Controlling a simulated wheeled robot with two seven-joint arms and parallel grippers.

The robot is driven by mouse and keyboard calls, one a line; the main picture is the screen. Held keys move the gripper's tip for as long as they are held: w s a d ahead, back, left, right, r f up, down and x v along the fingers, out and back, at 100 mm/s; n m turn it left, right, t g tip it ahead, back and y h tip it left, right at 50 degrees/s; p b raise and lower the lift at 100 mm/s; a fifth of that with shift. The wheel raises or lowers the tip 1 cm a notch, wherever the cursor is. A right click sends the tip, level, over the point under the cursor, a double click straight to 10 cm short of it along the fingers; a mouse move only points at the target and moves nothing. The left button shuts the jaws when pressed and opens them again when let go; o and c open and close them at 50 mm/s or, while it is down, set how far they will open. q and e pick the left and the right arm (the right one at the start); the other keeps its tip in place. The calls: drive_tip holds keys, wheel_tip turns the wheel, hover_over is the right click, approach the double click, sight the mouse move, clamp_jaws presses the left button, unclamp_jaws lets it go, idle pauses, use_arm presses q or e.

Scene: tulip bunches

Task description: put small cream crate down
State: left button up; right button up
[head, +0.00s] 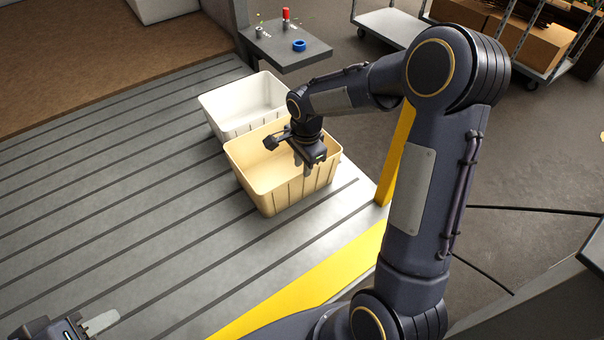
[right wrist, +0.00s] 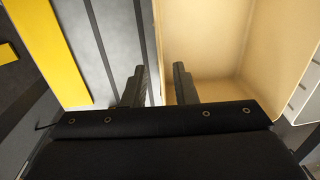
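The small cream crate (head: 262,192) stands upright and empty on the grey grooved platform, close beside a white crate. My right gripper (head: 303,168) is at its right-hand wall in the head view. In the right wrist view, the two fingers of my right gripper (right wrist: 160,88) stand apart, one on each side of the wall of the cream crate (right wrist: 215,40), with gaps beside the wall. My left gripper (head: 88,326) is at the bottom left corner of the head view, partly cut off, away from the crates; its opening is not clear.
The white crate (head: 231,121) stands just behind the cream one. A yellow edge strip (head: 305,285) borders the platform (head: 120,190). A small grey table (head: 285,52) with a blue ring is behind. Carts with boxes stand at the top right. The platform's left side is clear.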

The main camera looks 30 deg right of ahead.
drive_tip(key=s+r+n+t, duration=0.1)
drive_tip(key=s+r+n, duration=0.2)
drive_tip(key=s+r, duration=0.45)
drive_tip(key=s+a+r+n+t+y, duration=0.1)
drive_tip(key=s+a+r+n, duration=0.1)
drive_tip(key=s+n, duration=0.4)
drive_tip(key=s+a+r+n+t+y, duration=0.2)
drive_tip(key=s+n, duration=0.3)
drive_tip(key=s, duration=0.5)
drive_tip(key=shift+a+r+n+t+y, duration=0.3)
drive_tip(key=shift+a+r+n, duration=0.1)
drive_tip(key=shift+a+r, duration=0.25)
drive_tip(key=shift+s+r+p, duration=0.1)
drive_tip(key=shift+r+p, duration=2.6)
drive_tip(key=shift+p, duration=0.1)
